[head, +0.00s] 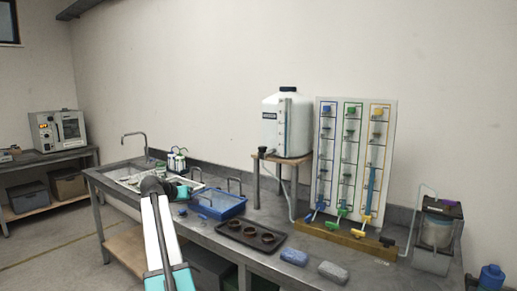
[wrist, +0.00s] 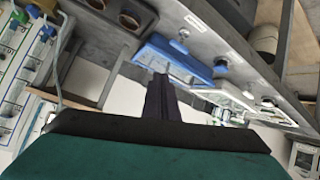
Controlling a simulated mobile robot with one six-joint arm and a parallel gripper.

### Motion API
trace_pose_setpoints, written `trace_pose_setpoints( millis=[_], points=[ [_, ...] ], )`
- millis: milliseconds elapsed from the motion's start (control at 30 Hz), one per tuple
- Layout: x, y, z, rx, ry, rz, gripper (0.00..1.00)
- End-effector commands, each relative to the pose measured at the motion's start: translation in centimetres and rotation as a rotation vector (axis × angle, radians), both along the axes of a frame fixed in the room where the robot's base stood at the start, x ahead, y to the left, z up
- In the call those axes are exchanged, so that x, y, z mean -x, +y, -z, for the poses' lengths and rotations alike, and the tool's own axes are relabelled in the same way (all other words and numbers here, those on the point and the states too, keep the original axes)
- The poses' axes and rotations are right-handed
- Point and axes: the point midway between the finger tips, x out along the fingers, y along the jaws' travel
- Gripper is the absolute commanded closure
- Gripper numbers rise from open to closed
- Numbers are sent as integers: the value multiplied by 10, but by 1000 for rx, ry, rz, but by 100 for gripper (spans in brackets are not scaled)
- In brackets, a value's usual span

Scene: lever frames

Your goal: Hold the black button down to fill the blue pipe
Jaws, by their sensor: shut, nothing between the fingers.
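The white pipe panel (head: 333,112) stands at the back right of the bench, with blue, green and yellow pipes side by side. The blue pipe (head: 316,180) is the left one, with a blue lever (head: 310,216) at its foot. A small black part (head: 387,241) sits at the right end of the wooden base; I cannot tell whether it is the black button. My gripper (wrist: 160,92) is shut and empty in the wrist view. In the head view, my arm's end is over the left part of the bench, well left of the panel. The panel also shows at the wrist view's left edge (wrist: 14,70).
A white tank (head: 287,125) stands on a small table left of the panel. A black-topped jar device (head: 438,232) is right of it. A blue tray (head: 218,203), a dark tray with cups (head: 270,245) and two blocks (head: 294,256) lie on the bench. Open air lies above them.

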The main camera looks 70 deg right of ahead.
Motion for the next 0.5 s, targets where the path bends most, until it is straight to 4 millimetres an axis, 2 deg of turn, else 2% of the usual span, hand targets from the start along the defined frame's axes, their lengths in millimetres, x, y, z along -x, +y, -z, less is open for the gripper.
trace_pose_setpoints(
  millis=[33,200,400,500],
  points=[
    [12,-16,-24,33,-21,30,100],
    [58,-54,-102,135,-82,126,100],
    [119,-84,-194,258,-150,235,100],
    [147,-92,-232,311,-177,278,100]
  ],
)
